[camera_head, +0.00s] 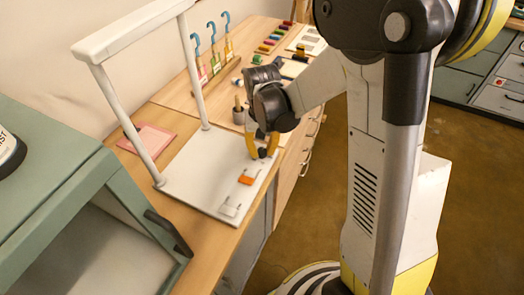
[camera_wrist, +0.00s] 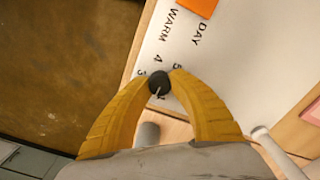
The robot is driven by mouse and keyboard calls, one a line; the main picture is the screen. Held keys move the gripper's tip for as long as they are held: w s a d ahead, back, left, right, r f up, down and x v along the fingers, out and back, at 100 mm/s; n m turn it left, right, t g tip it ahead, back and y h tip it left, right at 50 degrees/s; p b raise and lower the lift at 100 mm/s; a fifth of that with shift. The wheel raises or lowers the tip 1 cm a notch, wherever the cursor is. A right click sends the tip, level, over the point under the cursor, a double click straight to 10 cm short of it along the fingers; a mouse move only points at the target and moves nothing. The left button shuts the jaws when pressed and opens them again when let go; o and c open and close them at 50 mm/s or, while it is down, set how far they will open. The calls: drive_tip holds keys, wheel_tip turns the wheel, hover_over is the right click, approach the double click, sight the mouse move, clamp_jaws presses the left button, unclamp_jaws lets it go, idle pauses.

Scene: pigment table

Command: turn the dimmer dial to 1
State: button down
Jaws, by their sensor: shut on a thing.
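The dimmer dial (camera_wrist: 158,83) is a small dark round knob on a white board. My gripper (camera_wrist: 158,80) has its two yellow fingers closed on it from both sides. A pale pointer line on the dial points down and slightly left in the wrist view. Printed 3, 4 and 5 show around its upper side; marks below it are too small or covered to read. In the head view my gripper (camera_head: 263,153) is lowered to the white board (camera_head: 200,170), its fingertips at the dial.
An orange switch (camera_head: 246,180) and a pale switch (camera_head: 230,208) sit on the board near the dial. A white frame (camera_head: 190,70) with posts rises from the board. A green cabinet (camera_head: 60,170) stands left. A pink pad (camera_head: 150,138) and a pot (camera_head: 239,115) are nearby.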

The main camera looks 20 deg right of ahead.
sight(262, 150)
drive_tip(key=n, duration=0.6)
drive_tip(key=shift+n+b, duration=0.3)
idle(0.5)
drive_tip(key=c, duration=1.2)
unclamp_jaws()
drive_tip(key=shift+o, duration=0.2)
drive_tip(key=shift+r, duration=0.1)
wheel_tip(262, 150, up, 12)
